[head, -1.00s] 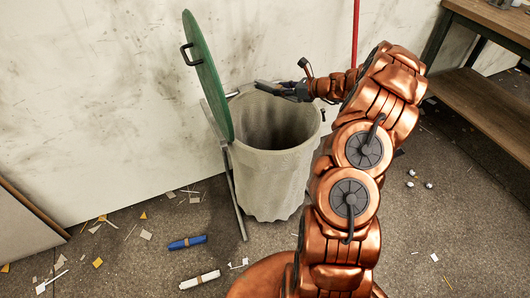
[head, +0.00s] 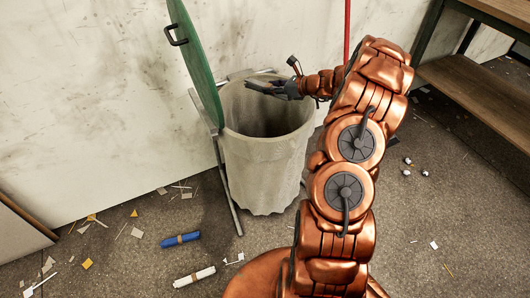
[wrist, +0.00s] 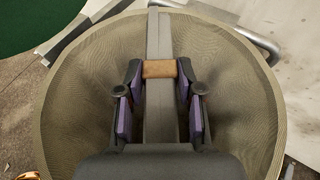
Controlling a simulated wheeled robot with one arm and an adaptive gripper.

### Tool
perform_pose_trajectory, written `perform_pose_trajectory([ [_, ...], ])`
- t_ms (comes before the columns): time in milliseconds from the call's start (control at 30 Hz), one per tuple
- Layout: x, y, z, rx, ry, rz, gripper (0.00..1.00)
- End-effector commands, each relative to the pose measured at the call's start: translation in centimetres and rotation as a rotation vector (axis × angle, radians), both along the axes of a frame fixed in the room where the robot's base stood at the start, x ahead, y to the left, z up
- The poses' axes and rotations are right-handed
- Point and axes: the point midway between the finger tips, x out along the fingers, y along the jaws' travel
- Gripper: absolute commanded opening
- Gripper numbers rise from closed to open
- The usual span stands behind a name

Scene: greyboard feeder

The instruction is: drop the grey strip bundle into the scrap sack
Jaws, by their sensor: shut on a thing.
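The grey strip bundle (wrist: 160,35), a long flat dark grey strip with a brown band around it, is held between the fingers of my gripper (wrist: 160,80). The fingers have purple pads and press on its sides near the band. The scrap sack (head: 265,165) is a pale grey, open-topped round sack on a metal stand. Its wide mouth lies beneath the bundle in the wrist view (wrist: 75,110). In the head view my gripper (head: 270,88) is over the sack's mouth, toward its back. The sack's bottom is dark.
A green lid (head: 198,65) stands open at the sack's left, beside the metal frame (head: 220,170). A blue bundle (head: 180,239) and a white bundle (head: 194,277) lie on the floor among paper scraps. A wooden shelf (head: 480,95) stands at right. A red pole (head: 347,30) is behind my arm.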

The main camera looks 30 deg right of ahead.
Motion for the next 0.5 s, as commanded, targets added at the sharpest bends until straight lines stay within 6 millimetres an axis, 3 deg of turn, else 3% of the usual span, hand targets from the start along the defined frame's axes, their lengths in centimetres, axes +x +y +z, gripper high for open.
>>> perform_pose_trajectory([
  [67,-0.01,-0.02,0.07,0.0,0.0,0.0,0.01],
  [100,-0.01,-0.02,0.06,0.0,0.0,0.0,0.39],
  [367,-0.01,-0.02,0.05,0.0,0.0,0.0,0.66],
  [500,-0.01,-0.01,0.05,0.0,0.0,0.0,0.66],
])
